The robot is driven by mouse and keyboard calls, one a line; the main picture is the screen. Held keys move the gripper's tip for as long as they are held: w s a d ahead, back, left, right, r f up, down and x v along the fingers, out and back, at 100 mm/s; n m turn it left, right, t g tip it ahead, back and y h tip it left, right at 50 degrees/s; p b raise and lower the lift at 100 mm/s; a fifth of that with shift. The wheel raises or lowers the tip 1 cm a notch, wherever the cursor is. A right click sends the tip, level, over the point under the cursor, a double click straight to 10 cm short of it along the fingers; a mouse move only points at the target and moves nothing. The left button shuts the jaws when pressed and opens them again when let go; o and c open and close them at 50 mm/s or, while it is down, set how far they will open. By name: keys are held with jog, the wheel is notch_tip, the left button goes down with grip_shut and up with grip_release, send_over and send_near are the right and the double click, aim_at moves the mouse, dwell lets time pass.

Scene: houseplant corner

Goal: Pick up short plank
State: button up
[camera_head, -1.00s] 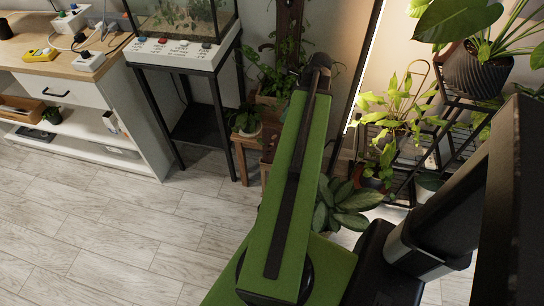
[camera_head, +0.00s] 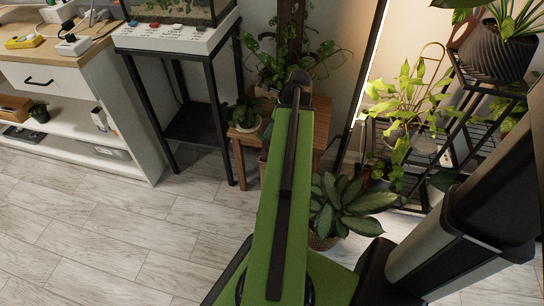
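I cannot make out a short plank in the camera_head view. My green arm reaches up the middle of the picture toward the wooden plant stool (camera_head: 320,118). The far end of the arm, with a dark joint, is in front of the stool and its plants. My gripper's fingers cannot be made out, so whether they are open or shut does not show. The arm hides part of the stool and the floor behind it.
A wooden-topped cabinet (camera_head: 55,80) stands at the left. A black-framed stand (camera_head: 130,75) bears a glass tank. A leafy potted plant (camera_head: 343,205) stands on the floor right of my arm. A tiered black plant rack (camera_head: 470,130) is at the right. The floor at lower left is clear.

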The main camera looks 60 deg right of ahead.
jog(key=shift+w+f, duration=0.25)
jog(key=shift+f, duration=0.4)
grip_shut()
dwell(0.9)
